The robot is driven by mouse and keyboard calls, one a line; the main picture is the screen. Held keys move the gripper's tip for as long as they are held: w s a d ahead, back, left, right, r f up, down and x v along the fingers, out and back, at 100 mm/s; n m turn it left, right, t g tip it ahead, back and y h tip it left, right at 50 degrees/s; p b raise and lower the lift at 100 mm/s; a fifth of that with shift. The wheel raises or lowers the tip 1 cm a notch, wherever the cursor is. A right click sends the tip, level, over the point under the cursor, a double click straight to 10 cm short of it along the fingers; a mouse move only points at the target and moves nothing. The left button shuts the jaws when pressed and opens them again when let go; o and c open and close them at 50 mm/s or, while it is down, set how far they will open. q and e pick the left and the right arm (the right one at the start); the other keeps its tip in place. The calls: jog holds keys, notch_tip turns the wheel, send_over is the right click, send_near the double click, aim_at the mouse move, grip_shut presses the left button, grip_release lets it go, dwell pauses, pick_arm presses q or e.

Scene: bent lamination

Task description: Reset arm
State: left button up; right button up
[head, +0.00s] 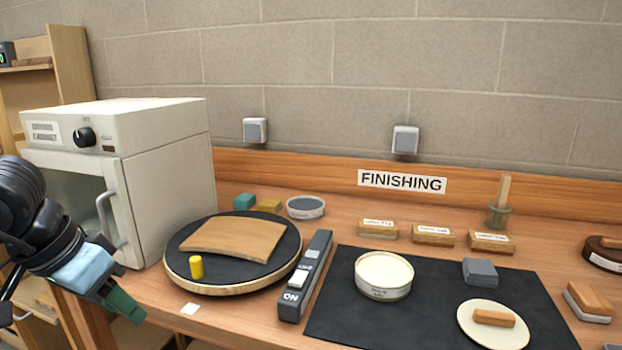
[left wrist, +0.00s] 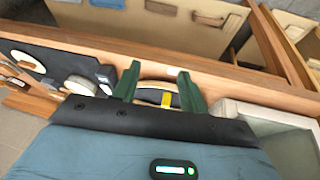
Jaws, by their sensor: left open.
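My left arm comes in from the left in the head view, and its gripper (head: 122,303) is in front of the white oven and left of the round turntable. In the left wrist view the two green fingers of my left gripper (left wrist: 157,85) stand apart with nothing held between them. The black-topped turntable (head: 225,284) carries a bent wooden piece (head: 234,240) and a yellow peg (head: 196,267). The yellow peg also shows beyond the fingers in the left wrist view (left wrist: 167,99). My right gripper is not in view.
A white oven (head: 165,160) with its door (head: 125,200) ajar stands close to my left arm. A switch bar (head: 306,275) lies right of the turntable. A black mat (head: 430,300) holds a round tin (head: 384,275), a grey block (head: 480,272) and a pale disc (head: 493,335).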

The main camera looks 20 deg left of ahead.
pick_arm(q)
jog(key=d+f+n+h+p, duration=0.3)
jog(key=d+n+h+p, duration=0.2)
jog(key=d+n+h, duration=1.4)
jog(key=s+a+f+m+t+y+p, duration=0.2)
jog(key=f+m+t+y, duration=0.55)
jog(key=m, duration=0.85)
jog(key=s+a+f+m+t+y+p, duration=0.2)
jog(key=f+m+t+y, duration=0.2)
jog(key=f+m+y, duration=0.95)
jog(key=s+f+n+g+h+p, duration=0.1)
jog(key=s+f+n+g, duration=0.2)
jog(key=s+f+n, duration=0.2)
jog(key=s+f+n+g+h, duration=0.1)
jog(key=s+f+n+g, duration=0.3)
jog(key=s, duration=0.8)
jog(key=shift+s+f+n+p, duration=0.3)
jog(key=shift+f+n+p, duration=0.05)
jog(key=shift+f, duration=0.55)
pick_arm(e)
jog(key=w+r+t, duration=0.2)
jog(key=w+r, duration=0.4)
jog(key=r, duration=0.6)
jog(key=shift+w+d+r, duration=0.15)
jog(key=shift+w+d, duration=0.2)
